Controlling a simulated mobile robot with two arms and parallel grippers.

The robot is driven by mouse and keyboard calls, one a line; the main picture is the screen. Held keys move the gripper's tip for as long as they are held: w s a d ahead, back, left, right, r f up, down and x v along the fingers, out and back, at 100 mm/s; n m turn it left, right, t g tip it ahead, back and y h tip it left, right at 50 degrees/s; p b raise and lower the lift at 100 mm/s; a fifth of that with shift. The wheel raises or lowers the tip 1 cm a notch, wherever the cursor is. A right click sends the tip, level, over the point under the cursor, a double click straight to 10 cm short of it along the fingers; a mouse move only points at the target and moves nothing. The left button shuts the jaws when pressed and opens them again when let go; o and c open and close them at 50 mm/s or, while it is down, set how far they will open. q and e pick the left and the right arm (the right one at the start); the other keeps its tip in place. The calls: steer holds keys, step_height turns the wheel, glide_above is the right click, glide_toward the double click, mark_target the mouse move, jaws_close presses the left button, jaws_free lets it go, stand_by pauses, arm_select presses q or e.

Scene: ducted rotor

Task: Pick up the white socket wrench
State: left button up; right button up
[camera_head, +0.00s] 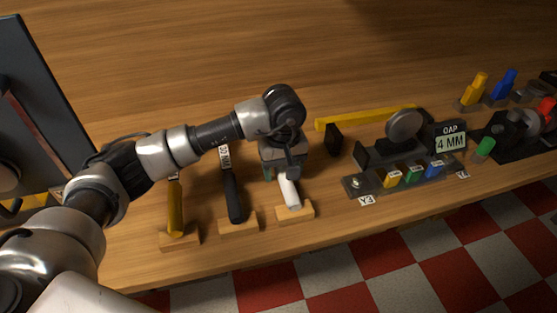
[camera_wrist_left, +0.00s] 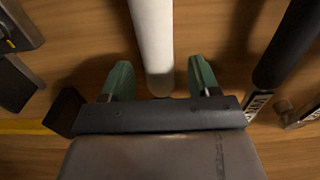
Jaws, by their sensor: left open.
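The white socket wrench (camera_head: 290,194) lies with its near end on a small wooden block at the front of the table in the head view. Its far part is hidden under my left gripper (camera_head: 283,172). In the left wrist view the white wrench (camera_wrist_left: 152,38) runs from the top edge to between the green fingers of my left gripper (camera_wrist_left: 161,75). The fingers are open, one on each side, with a visible gap to the wrench. My right gripper is in neither view.
A black-handled tool (camera_head: 233,197) and a yellow-handled tool (camera_head: 175,208) lie left of the wrench on similar blocks. Right of it stand a dark fixture with coloured blocks (camera_head: 405,175) and a yellow bar (camera_head: 370,116). The back of the table is clear.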

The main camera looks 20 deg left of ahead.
arm_select(q)
steer(key=shift+f, duration=0.65)
steer(key=c, duration=0.9)
steer(key=shift+w, duration=0.1)
steer(key=shift+c, duration=0.9)
steer(key=shift+r, duration=0.1)
